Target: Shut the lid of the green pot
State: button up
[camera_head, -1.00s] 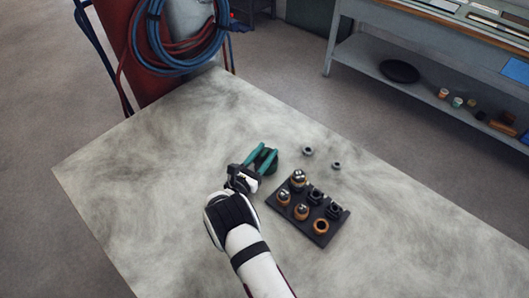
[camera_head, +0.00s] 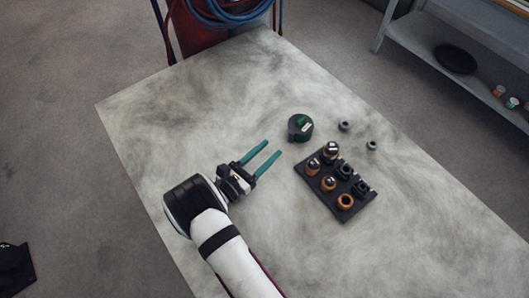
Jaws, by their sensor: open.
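The green pot (camera_head: 299,129) stands on the table, above and to the right of my gripper. It is small, round and dark green, with a brighter green patch and a pale mark on top. I cannot tell at this size how its lid sits. My gripper (camera_head: 262,161) is open and empty, its two teal fingers pointing up and right toward the pot. The fingertips are apart from the pot, with bare table between.
A dark tray (camera_head: 318,206) with several orange and dark round pieces lies right of my gripper. Two small grey rings (camera_head: 345,126) (camera_head: 372,145) lie near the pot. The table (camera_head: 150,130) is clear on the left. A shelf (camera_head: 420,45) stands beyond it.

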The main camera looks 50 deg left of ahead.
jog(key=shift+s+d, duration=0.1)
jog(key=shift+s, duration=0.4)
